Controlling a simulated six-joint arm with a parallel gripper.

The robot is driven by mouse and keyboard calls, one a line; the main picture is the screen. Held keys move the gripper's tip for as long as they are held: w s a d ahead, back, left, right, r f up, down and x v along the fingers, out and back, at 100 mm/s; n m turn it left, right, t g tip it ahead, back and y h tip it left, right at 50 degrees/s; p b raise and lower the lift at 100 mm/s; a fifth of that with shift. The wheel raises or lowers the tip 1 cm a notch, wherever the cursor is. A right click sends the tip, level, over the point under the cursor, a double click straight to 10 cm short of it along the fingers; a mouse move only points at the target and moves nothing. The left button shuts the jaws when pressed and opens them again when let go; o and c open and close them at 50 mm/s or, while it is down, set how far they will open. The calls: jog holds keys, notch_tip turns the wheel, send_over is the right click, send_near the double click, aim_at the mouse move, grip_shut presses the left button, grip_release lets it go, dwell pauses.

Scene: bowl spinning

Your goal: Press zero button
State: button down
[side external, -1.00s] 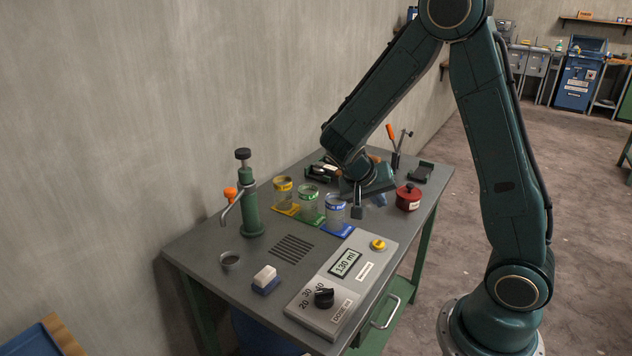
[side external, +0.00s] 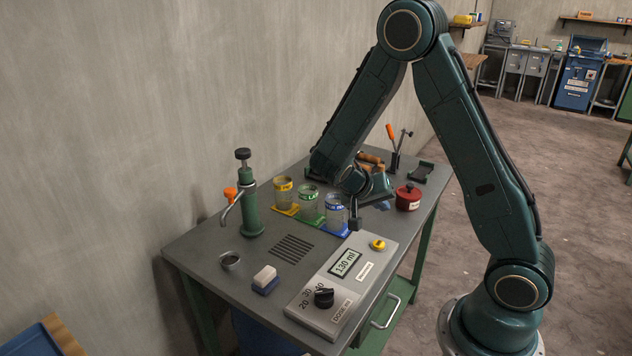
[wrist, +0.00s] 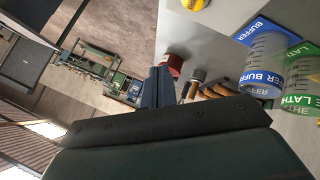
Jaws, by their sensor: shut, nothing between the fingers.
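A round yellow button (side external: 378,244) sits at the far end of the grey control panel (side external: 318,284). It also shows at the top edge of the wrist view (wrist: 194,4). A small white label (side external: 365,271) lies near it, too small to read. The panel's display (side external: 345,263) reads 130 ml. A black knob (side external: 324,298) is at the near end. My gripper (side external: 355,224) is shut and empty, a little left of and behind the button in the side view, apart from it. Its closed fingers show in the wrist view (wrist: 158,87).
Yellow, green and blue labelled jars (side external: 335,211) stand on coloured bases just left of my gripper. A red pot (side external: 408,197) is to the right. A green press (side external: 250,205), a metal ring (side external: 230,260) and a white-and-blue block (side external: 265,279) are further left.

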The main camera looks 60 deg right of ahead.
aim_at(376, 245)
jog(key=shift+f, duration=4.3)
jog(key=shift+f, duration=0.9)
jog(key=shift+r, duration=0.9)
jog(key=shift+r, duration=0.15)
jog(key=shift+r, duration=2.35)
